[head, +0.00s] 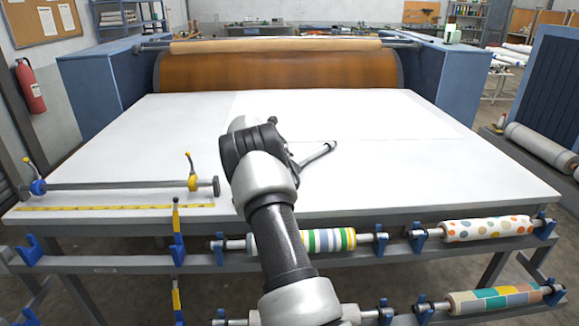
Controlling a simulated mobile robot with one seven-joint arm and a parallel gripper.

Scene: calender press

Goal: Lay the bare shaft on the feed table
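Another dark bar (118,185) with blue and yellow end fittings lies along the table's front left.
A yellow measuring strip (115,207) lies at the front left edge. Patterned rolls, one striped (325,240) and one dotted (487,228), hang on the front rack. The brown press roller (280,70) stands behind the table. The table's middle and right are clear.

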